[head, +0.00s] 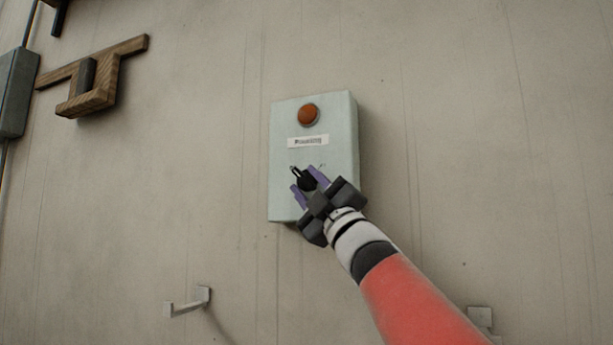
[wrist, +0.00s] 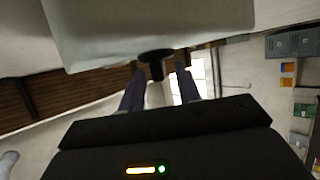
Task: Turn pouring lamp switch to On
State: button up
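The pale switch box (head: 343,130) is mounted on the wall in the head view. It has an orange-red round lamp (head: 308,114) at the top, with no clear glow, and a white label (head: 308,141) below it. The black rotary switch (head: 305,181) sits on the lower part of the box; its pointer leans to the upper left. My gripper (head: 303,178) reaches it from the lower right, with its purple fingers on either side of the knob. In the wrist view, the knob (wrist: 156,70) shows between the open fingertips (wrist: 160,67), with gaps visible. The switch markings are mostly hidden.
A wooden bracket (head: 92,85) and a grey box (head: 14,95) are on the wall at the left. A metal hook (head: 190,302) sticks out below left, and a small metal fitting (head: 481,318) is at lower right. The wall around the switch box is clear.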

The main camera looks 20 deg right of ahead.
jog(key=shift+w+a+r, duration=0.15)
jog(key=shift+w+r, duration=0.15)
jog(key=shift+c, duration=0.4)
grip_shut()
